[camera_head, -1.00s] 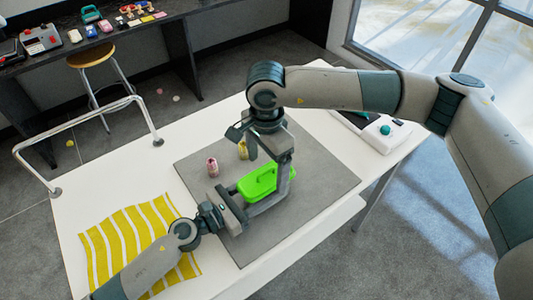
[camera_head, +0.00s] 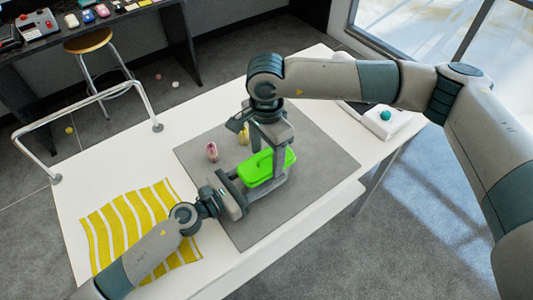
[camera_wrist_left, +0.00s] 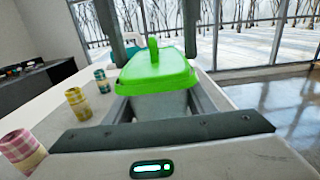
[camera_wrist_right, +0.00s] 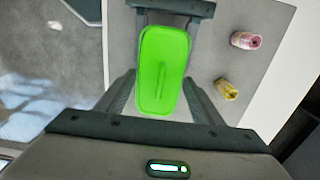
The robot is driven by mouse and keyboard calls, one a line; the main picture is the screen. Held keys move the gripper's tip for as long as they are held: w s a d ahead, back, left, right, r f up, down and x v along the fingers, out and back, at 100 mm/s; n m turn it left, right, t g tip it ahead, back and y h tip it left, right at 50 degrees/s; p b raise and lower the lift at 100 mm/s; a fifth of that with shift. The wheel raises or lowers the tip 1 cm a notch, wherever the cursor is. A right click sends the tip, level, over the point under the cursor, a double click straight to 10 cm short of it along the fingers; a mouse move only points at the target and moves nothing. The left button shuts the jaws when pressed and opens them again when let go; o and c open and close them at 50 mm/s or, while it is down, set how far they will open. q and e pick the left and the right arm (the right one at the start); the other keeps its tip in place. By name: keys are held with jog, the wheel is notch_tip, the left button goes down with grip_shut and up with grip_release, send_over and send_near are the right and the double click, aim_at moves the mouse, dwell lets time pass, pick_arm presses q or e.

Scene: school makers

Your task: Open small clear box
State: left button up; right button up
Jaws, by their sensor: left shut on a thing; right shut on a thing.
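The small box has a bright green lid (camera_head: 262,168) with a raised green handle. In the left wrist view the lid (camera_wrist_left: 158,72) sits over a pale clear body (camera_wrist_left: 160,104). My left gripper (camera_head: 268,186) is shut on the box, low at its near side, with a finger on each side of the body. My right gripper (camera_head: 264,146) reaches down from above and is shut on the lid, its fingers at the lid's two sides. In the right wrist view the lid (camera_wrist_right: 165,70) lies between those fingers. I cannot tell whether a gap separates lid and body.
A pink patterned spool (camera_head: 212,152) and a yellow one (camera_head: 243,135) stand on the grey mat (camera_head: 325,165) behind the box. A yellow striped cloth (camera_head: 130,225) lies at left on the white table (camera_head: 90,190). The mat's right part is clear.

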jog(key=shift+r, duration=0.25)
dwell(0.7)
jog(key=shift+r, duration=0.7)
jog(key=shift+r, duration=0.25)
jog(key=shift+r, duration=1.95)
pick_arm(q)
jog(key=o, duration=1.6)
jog(key=shift+a, duration=0.1)
pick_arm(e)
jog(key=shift+f, duration=0.1)
pick_arm(q)
jog(key=b+v, duration=0.5)
jog(key=v, duration=0.6)
jog(key=shift+f+b, duration=0.2)
jog(key=shift+b, duration=0.1)
pick_arm(e)
notch_tip(320, 180, down, 6)
jog(key=shift+r, duration=0.25)
pick_arm(q)
jog(key=shift+s+a+r, duration=0.2)
jog(key=shift+s+a, duration=0.1)
jog(key=shift+a, duration=0.05)
pick_arm(e)
jog(key=shift+f, duration=0.1)
